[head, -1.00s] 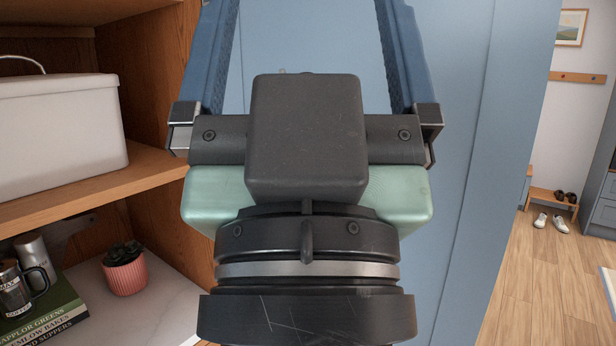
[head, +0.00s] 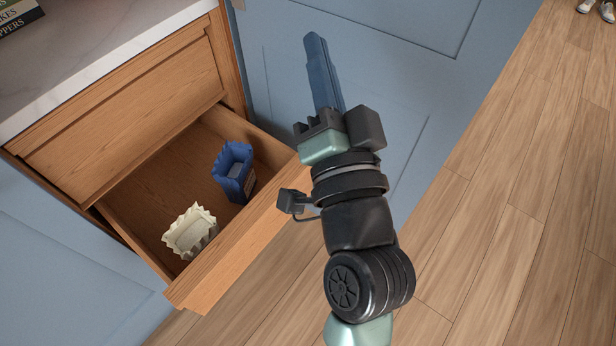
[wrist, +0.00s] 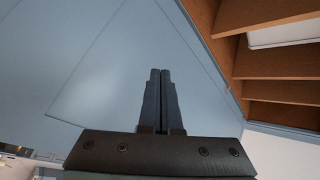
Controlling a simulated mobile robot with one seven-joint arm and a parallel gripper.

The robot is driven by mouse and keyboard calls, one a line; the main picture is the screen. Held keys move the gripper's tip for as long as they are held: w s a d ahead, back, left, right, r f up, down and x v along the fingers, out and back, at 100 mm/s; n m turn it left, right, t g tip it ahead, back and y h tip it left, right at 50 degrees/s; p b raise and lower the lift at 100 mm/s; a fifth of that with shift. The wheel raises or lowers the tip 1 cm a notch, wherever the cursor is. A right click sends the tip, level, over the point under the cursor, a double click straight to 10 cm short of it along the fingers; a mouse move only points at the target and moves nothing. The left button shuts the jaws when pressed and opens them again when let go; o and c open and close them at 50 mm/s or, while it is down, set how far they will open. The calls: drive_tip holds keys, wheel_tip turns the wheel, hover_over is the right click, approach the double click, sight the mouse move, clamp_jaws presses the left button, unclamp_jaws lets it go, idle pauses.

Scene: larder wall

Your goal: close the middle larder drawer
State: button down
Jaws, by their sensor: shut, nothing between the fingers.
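The open wooden drawer (head: 235,255) sticks well out of the cabinet in the head view, below a shut drawer front. I take it as the middle larder drawer; what lies under it is hidden. Inside it stand a blue open-topped bag (head: 233,172) and a cream crinkled bag (head: 190,232). My gripper (head: 313,40) is shut and empty, to the right of the drawer, with its fingers pointing to the top of the picture, apart from the drawer. The wrist view shows the two fingers (wrist: 159,75) side by side, and no open drawer.
The shut upper drawer (head: 130,115) lies under a pale marble counter (head: 90,45). Blue panels (head: 390,75) stand behind my gripper. Wooden shelves (wrist: 270,65) show at the upper right of the wrist view.

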wheel_tip(320, 180, down, 19)
drive_tip(key=s+d+m+g+b, duration=0.2)
drive_tip(key=m+b, duration=0.2)
drive_tip(key=b, duration=0.4)
drive_tip(key=m+h+b, duration=0.2)
drive_tip(key=m+b, duration=0.3)
drive_tip(key=b, duration=0.1)
approach(305, 170)
drive_tip(key=w+d, duration=0.3)
drive_tip(key=shift+g, duration=0.4)
drive_tip(key=w+a, duration=0.2)
drive_tip(key=a, duration=0.1)
drive_tip(key=shift+w+a+r, duration=0.3)
drive_tip(key=shift+w+r, duration=0.05)
drive_tip(key=shift+w, duration=0.05)
drive_tip(key=shift+w, duration=0.15)
